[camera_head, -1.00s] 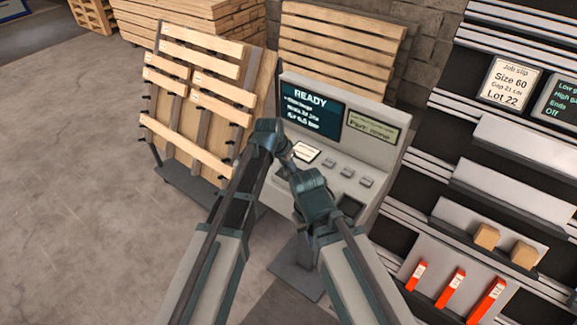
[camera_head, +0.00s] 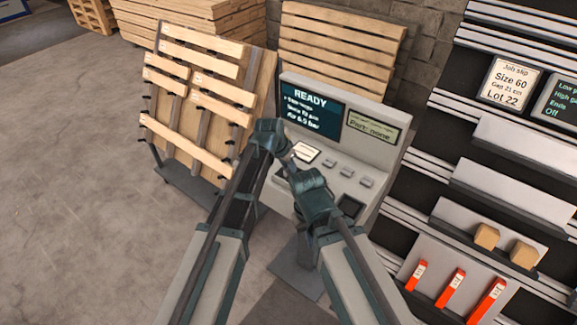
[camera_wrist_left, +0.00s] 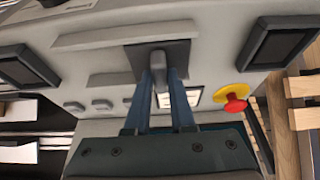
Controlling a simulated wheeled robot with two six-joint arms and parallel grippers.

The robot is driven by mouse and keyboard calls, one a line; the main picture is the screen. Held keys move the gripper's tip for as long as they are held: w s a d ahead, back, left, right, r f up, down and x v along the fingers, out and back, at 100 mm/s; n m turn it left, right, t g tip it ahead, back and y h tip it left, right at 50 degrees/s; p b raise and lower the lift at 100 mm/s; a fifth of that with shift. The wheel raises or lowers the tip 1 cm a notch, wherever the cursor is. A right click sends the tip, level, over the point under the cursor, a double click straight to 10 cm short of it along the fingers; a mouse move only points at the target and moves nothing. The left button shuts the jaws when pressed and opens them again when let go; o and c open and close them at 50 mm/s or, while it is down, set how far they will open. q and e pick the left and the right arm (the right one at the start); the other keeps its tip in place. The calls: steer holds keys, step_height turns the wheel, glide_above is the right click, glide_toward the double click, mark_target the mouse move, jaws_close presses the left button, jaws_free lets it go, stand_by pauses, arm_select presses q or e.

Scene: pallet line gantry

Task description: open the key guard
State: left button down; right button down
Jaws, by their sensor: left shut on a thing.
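In the left wrist view, the fingers of my left gripper (camera_wrist_left: 161,98) are closed around a small grey tab (camera_wrist_left: 158,58). The tab stands on a dark square plate (camera_wrist_left: 183,52) on the front of a pale grey console (camera_wrist_left: 215,42). I take the tab to be part of the key guard; its hinge and any key are not distinguishable. In the head view, the console (camera_head: 392,150) stands in the middle, and my left gripper (camera_head: 287,158) reaches its sloping panel. The gripped spot is mostly hidden by my arms there. The fingers of my right gripper cannot be made out.
A red button on a yellow base (camera_wrist_left: 235,104) sits close beside the gripped tab. The console has a READY screen (camera_head: 312,112) and several small buttons (camera_head: 349,173). A leaning pallet (camera_head: 190,95) stands left, a shelf rack (camera_head: 500,195) right. Open floor (camera_head: 75,160) lies far left.

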arm_select(q)
steer(key=s+d, duration=0.1)
steer(key=d, duration=0.1)
steer(key=s+d, duration=0.3)
steer(key=d, duration=0.1)
steer(key=shift+s, duration=0.3)
steer(key=c, duration=0.8)
jaws_free()
steer(key=shift+o, duration=0.2)
steer(key=shift+r, duration=0.15)
steer(key=p+v, duration=1.2)
steer(key=v, duration=0.1)
steer(key=shift+r+p, duration=0.3)
steer(key=shift+p, duration=0.1)
